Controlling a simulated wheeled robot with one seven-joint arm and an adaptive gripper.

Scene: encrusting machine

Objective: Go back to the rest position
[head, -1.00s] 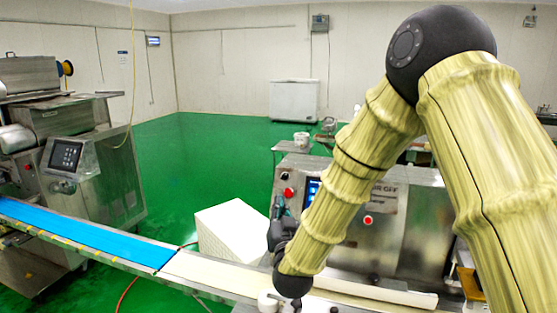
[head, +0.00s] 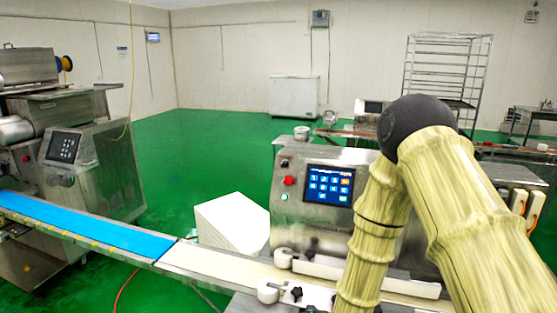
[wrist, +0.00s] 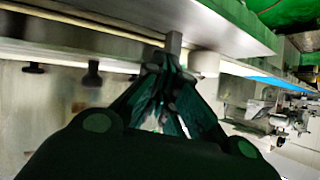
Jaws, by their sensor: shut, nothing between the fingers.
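My gripper (wrist: 168,85) shows in the wrist view, its dark fingers drawn together at the tips with nothing between them. It is not visible in the head view, where my arm comes down at the right and runs out of the bottom edge. The encrusting machine (head: 292,222) stands in front of me with its lit blue touch screen (head: 328,185) and a red button (head: 288,181) in clear sight. In the wrist view, a metal conveyor edge (wrist: 225,30) passes close behind the fingertips.
A conveyor with a blue belt (head: 80,222) and a pale belt section (head: 225,264) crosses the front. A white box (head: 232,224) stands behind it. A second machine (head: 95,165) is at the left, a wire rack (head: 445,70) at the back right. Green floor (head: 200,145) lies open between.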

